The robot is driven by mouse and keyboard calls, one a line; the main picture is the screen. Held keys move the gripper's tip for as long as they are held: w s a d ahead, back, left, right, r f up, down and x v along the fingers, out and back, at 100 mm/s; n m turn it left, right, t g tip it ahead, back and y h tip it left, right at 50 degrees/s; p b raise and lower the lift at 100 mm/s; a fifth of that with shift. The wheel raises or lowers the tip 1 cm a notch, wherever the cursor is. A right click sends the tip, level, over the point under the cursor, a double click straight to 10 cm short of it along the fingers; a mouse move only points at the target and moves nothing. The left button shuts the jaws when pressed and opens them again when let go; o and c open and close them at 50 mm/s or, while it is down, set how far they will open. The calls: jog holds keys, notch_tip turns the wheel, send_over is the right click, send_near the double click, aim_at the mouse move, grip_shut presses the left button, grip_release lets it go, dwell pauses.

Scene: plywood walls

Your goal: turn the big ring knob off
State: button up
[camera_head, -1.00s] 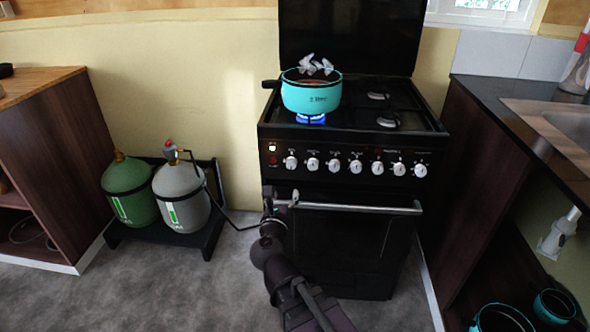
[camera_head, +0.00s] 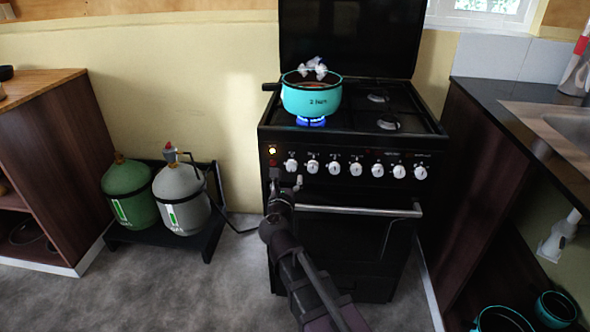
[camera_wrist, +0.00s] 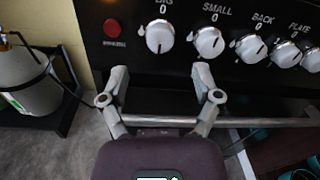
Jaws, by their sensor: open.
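The row of white knobs runs along the black stove's front panel. The leftmost knob (camera_head: 291,166) also shows at the top of the wrist view (camera_wrist: 160,38); its label is partly cut off, with a 0 below it. Its dark mark points downward. A blue flame (camera_head: 311,122) burns under the turquoise pot (camera_head: 312,97) on the front left burner. My gripper (camera_wrist: 160,73) is open and empty, its two fingers pointing up toward the leftmost knob, one to each side, below it and apart from it. In the head view my gripper (camera_head: 286,182) is just below that knob.
The oven handle (camera_head: 360,211) is a silver bar below the knobs and crosses beneath my fingers. A red button (camera_wrist: 111,28) lies left of the knob. Green and grey gas bottles (camera_head: 181,199) stand on a black rack at left. Open floor lies in front.

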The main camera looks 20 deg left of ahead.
aim_at(291, 168)
jog(key=w, duration=0.3)
jog(key=w+a, duration=0.1)
jog(key=w, duration=0.2)
jog(key=shift+w+a, duration=0.1)
jog(key=shift+w, duration=0.05)
jog(key=shift+c, duration=0.2)
